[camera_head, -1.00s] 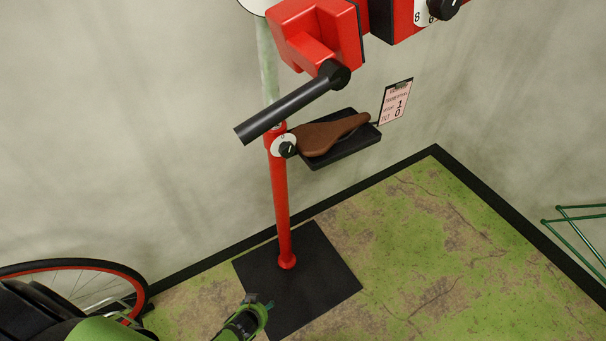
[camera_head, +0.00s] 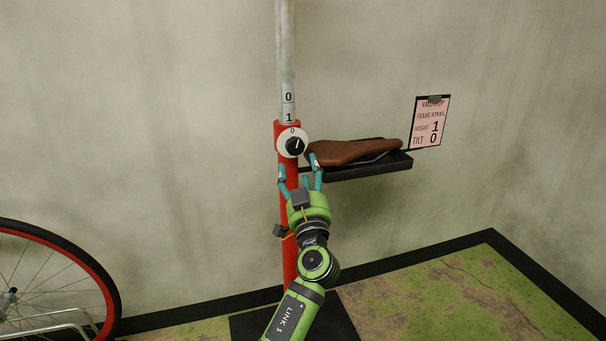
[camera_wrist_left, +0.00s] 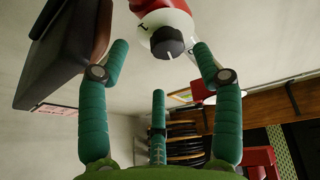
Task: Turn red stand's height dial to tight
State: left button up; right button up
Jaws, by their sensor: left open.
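The red stand (camera_head: 290,255) rises from a black base plate. Its height dial is a black knob (camera_head: 295,146) on a white round plate near the top of the red tube. The knob's white pointer leans up and right of the 0 mark. In the left wrist view the knob (camera_wrist_left: 166,42) sits ahead, between and just beyond two fingertips. My left gripper (camera_head: 298,170) is open and empty just below the dial, with teal fingers spread; I see no clear contact. It also shows in the left wrist view (camera_wrist_left: 160,58). My right gripper is not in view.
A brown saddle (camera_head: 350,152) lies on a black tray (camera_head: 370,168) close right of the fingers. A clipboard (camera_head: 430,122) reads height 1, tilt 0. The grey pole (camera_head: 286,50) shows 0 and 1. A red-rimmed wheel (camera_head: 95,270) stands at left.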

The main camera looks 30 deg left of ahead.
aim_at(296, 149)
pick_arm(q)
jog(key=shift+a+r+y, duration=0.25)
jog(key=shift+r+y, duration=0.05)
jog(key=shift+r, duration=0.5)
jog(key=p+x, duration=0.1)
jog(key=x, duration=0.4)
jog(key=shift+w+f, duration=0.1)
jog(key=shift+f, duration=0.05)
jog(key=shift+w+a, duration=0.4)
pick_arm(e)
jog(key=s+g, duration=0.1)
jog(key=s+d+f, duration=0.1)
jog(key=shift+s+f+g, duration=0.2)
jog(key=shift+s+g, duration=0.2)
pick_arm(q)
jog(key=c, duration=1.1)
